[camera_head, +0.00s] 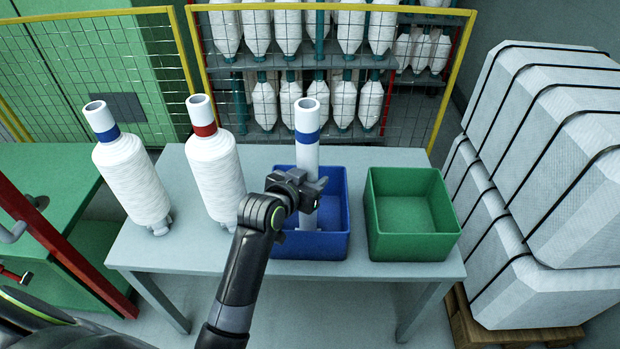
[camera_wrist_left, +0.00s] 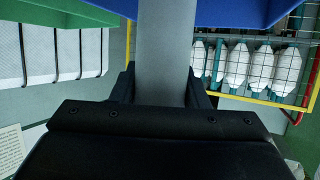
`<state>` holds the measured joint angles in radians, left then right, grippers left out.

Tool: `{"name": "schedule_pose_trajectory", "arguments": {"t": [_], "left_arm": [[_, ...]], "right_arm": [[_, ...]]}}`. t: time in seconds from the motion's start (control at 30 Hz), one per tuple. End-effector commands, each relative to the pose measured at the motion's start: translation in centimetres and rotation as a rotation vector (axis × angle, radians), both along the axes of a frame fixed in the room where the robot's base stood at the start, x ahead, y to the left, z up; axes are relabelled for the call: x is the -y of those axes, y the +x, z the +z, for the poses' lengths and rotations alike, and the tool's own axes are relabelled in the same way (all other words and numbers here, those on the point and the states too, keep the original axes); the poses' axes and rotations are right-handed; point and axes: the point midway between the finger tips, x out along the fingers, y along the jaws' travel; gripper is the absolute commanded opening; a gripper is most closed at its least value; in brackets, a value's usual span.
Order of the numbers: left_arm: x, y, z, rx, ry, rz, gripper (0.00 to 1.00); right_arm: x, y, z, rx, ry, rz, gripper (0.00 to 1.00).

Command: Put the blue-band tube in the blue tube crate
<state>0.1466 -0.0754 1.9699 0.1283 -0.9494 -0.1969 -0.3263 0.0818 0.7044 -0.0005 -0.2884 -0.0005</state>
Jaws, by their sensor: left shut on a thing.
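A white tube with a blue band (camera_head: 307,147) stands upright with its lower end inside the blue crate (camera_head: 282,246). My left gripper (camera_head: 311,190) is shut around the tube's lower half, above the crate. In the left wrist view, the grey-looking tube (camera_wrist_left: 165,45) runs between the gripper's fingers (camera_wrist_left: 160,88), with the blue crate (camera_wrist_left: 230,12) behind it. Whether the tube's bottom touches the crate floor is hard to tell, as the gripper and crate wall hide part of it. My right gripper is not in view.
A green crate (camera_head: 412,246) stands empty on the table to the right. Two yarn-wound tubes, one blue-banded (camera_head: 132,180) and one red-banded (camera_head: 216,175), stand on the table (camera_head: 190,258) to the left. A yellow-framed mesh fence (camera_head: 320,8) is behind; strapped white bales (camera_head: 550,200) are at right.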

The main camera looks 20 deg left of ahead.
Motion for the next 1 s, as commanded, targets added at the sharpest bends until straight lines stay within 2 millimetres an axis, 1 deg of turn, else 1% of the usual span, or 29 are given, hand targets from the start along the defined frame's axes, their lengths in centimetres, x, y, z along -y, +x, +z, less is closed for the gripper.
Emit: {"name": "schedule_pose_trajectory", "arguments": {"t": [0.03, 0.07, 0.2, 0.23, 0.47, 0.57, 0.63, 0.77, 1.0], "left_arm": [[0.0, 0.0, -0.2, 0.0, 0.0, 0.0, 0.13], [0.0, 0.0, -0.3, -0.002, 0.0, 0.0, 0.42], [0.0, 0.0, -0.2, -0.001, 0.0, 0.0, 0.61], [0.0, 0.0, -0.2, -0.001, 0.0, 0.0, 0.63], [0.0, 0.0, -0.2, -0.001, 0.0, 0.0, 0.63], [0.0, 0.0, 0.2, 0.001, 0.0, 0.0, 0.63], [-0.1, -0.5, 0.3, 0.0, -0.001, 0.0, 0.63], [-0.4, -2.1, 1.0, 0.0, -0.001, 0.002, 0.63], [-1.3, -6.4, 2.8, 0.0, -0.001, 0.001, 0.63]], "right_arm": [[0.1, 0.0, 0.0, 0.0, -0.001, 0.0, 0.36], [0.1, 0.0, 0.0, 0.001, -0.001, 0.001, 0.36], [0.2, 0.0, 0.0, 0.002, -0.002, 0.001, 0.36], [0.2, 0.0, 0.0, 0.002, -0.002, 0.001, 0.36], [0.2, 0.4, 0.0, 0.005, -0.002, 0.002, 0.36], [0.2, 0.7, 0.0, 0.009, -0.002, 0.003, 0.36], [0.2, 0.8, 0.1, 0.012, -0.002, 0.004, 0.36], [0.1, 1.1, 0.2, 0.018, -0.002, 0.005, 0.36], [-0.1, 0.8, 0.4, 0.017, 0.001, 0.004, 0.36]]}}
